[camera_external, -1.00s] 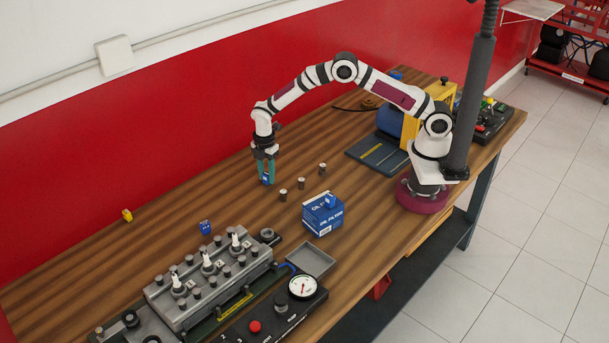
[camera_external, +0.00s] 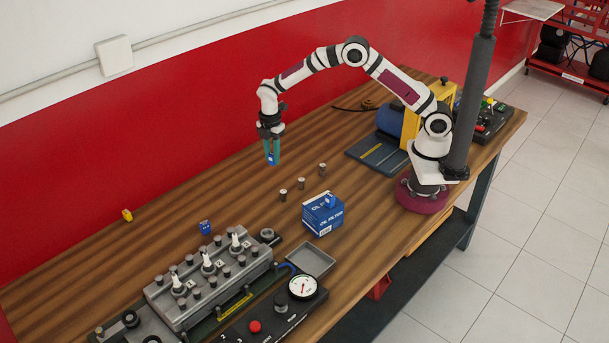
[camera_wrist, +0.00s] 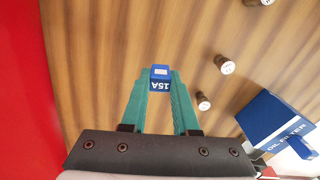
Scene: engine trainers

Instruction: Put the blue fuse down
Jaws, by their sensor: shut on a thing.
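A blue fuse marked 15A (camera_wrist: 160,78) is held between the teal fingertips of my gripper (camera_wrist: 160,90) in the wrist view. My gripper is shut on it. In the external view my gripper (camera_external: 272,152) points down above the wooden table, and the blue fuse (camera_external: 271,160) shows at its tips, apart from the table top. Bare wood lies beneath it.
Several small metal cylinders (camera_external: 301,183) stand to the right of the gripper. A blue oil filter box (camera_external: 322,217) with a blue piece on top stands nearer. A blue die-like piece (camera_external: 205,227), a yellow piece (camera_external: 127,215) and an engine head (camera_external: 210,279) lie lower left.

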